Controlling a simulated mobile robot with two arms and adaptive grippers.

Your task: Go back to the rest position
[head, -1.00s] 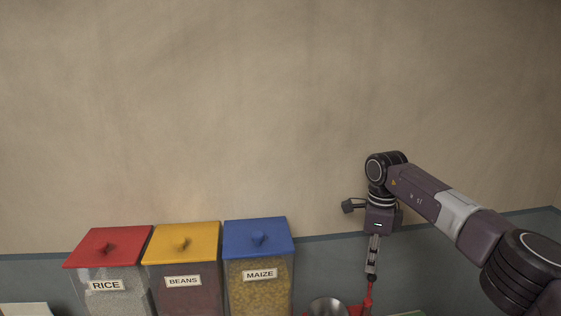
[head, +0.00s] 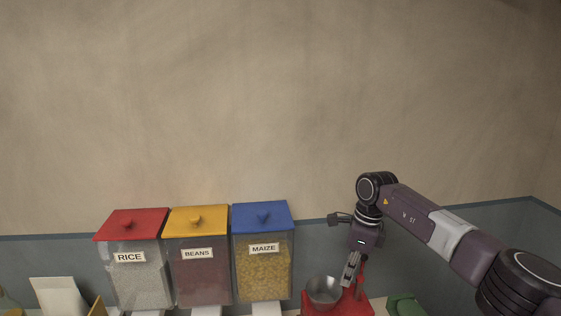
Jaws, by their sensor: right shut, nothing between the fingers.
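My right gripper (head: 348,283) comes in from the right and points down, with its fingers together and nothing held. It is just right of a metal bowl (head: 323,291) that sits on a red device (head: 338,306) at the bottom of the head view. The fingers overlap the red device in the picture; I cannot tell whether they touch it. My left gripper does not show.
Three clear bins with lids stand against the wall: rice (head: 137,279), beans (head: 199,275) and maize (head: 263,270). A white card (head: 59,297) stands at lower left. A green object (head: 405,305) lies at lower right. The wall above is bare.

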